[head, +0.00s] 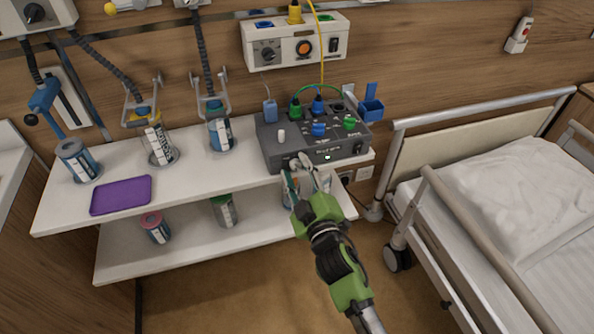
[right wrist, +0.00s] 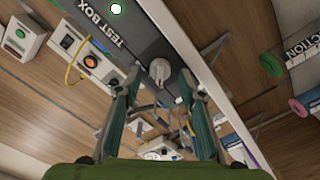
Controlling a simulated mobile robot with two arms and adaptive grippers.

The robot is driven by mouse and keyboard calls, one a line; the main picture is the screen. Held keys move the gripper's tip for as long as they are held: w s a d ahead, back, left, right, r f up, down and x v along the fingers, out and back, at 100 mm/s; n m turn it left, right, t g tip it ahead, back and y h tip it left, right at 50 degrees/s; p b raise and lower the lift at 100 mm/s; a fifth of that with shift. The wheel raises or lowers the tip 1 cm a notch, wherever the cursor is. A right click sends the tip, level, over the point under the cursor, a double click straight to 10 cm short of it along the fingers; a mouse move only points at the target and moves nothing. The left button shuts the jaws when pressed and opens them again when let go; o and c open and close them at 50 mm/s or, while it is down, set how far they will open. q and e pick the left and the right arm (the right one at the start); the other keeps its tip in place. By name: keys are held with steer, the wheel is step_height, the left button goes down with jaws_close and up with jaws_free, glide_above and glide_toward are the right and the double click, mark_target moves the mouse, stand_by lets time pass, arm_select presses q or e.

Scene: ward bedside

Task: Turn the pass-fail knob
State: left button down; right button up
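The dark grey test box (head: 268,147) stands at the right end of the white upper shelf. In the right wrist view its face (right wrist: 98,18) carries the words "TEST BOX" and a pale grey knob (right wrist: 159,70). I cannot read a pass-fail label by this knob. My right gripper (head: 306,173) is at the box's front; it also shows in the right wrist view (right wrist: 160,82). Its two fingers are apart, with the knob showing between their tips. I cannot tell whether they touch it. My left gripper is not in view.
Blue (head: 318,129) and green (head: 349,123) plugs and a white switch (head: 281,135) are on the box top. A purple tray (head: 121,195) and several canisters stand left on the shelves. A bed rail (head: 480,107) is close on the right.

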steer(key=v, duration=1.2)
stand_by(0.4)
steer(key=s+d+f+m+g+h, duration=0.1)
steer(key=s+d+f+m+g, duration=0.2)
steer(key=f, duration=1)
steer(key=s+d+f+g+h, duration=0.1)
steer(key=s+d+f+g, duration=0.3)
steer(key=f, duration=0.8)
steer(key=s+d+f+m+g+h, duration=0.15)
steer(key=s+f, duration=0.35)
steer(key=f, duration=0.8)
steer(key=s+d+f+m+g, duration=0.2)
steer(key=s+d+f, duration=0.2)
steer(key=s, duration=0.5)
steer(key=s+d+f+m+g+h, duration=0.1)
steer(key=s+d+f+m+g, duration=0.1)
steer(key=s+f, duration=0.6)
steer(key=s+d+f+m+g+h, duration=0.1)
steer(key=s+d+f, duration=0.4)
steer(key=s, duration=0.7)
steer(key=m+g, duration=0.1)
steer(key=g, duration=0.1)
steer(key=shift+d+f+g, duration=0.35)
steer(key=shift+f, duration=0.05)
